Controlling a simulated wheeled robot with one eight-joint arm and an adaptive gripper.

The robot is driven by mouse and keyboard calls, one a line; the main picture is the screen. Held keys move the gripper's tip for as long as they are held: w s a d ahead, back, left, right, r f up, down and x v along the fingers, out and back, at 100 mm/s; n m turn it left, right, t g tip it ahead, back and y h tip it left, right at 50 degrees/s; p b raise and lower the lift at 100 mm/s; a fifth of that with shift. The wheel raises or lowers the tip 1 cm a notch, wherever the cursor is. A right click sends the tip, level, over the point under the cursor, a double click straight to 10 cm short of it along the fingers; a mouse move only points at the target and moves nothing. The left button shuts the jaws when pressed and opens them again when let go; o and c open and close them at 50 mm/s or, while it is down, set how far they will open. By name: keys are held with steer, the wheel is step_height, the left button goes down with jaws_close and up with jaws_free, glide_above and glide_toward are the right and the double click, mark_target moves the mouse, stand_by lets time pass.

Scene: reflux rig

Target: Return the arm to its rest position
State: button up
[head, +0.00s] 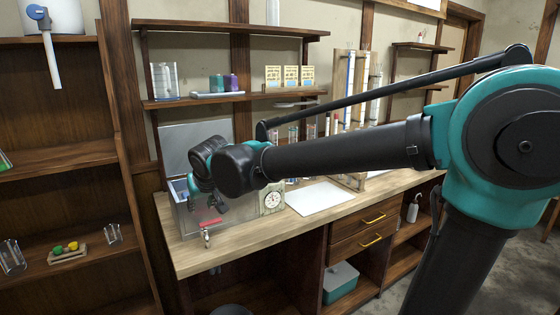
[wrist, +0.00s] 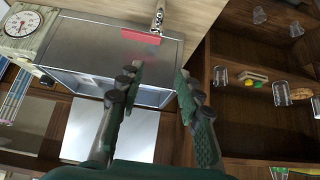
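My arm reaches across the head view from the right to the left end of the bench. My gripper (wrist: 160,78) is open and empty in the wrist view, its two dark green fingers spread apart. I cannot tell the exact height of the fingers over the box.
The wooden bench (head: 290,232) carries a dial gauge (head: 271,200) and a white sheet (head: 318,198). Wall shelves (head: 240,97) with glassware and boxes stand behind my arm. A tall shelf unit (head: 75,158) stands close on the left. Rack tubes stand behind the forearm.

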steer(key=d+f+m+h, duration=0.15)
steer(key=d+f, duration=0.35)
steer(key=d, duration=0.7)
steer(key=d+f+m+h, duration=0.15)
steer(key=d+f, duration=0.35)
steer(key=d, duration=0.6)
steer(key=s+d+f+m+g, duration=0.1)
steer(key=s+d+f, duration=0.5)
steer(key=d, duration=0.3)
steer(key=s+d+f+m+g+h, duration=0.1)
steer(key=s+d+f+m, duration=0.1)
steer(key=s+d+f, duration=0.4)
steer(key=d, duration=0.4)
steer(key=shift+s+f, duration=0.35)
steer(key=shift+s, duration=0.05)
stand_by(3.4)
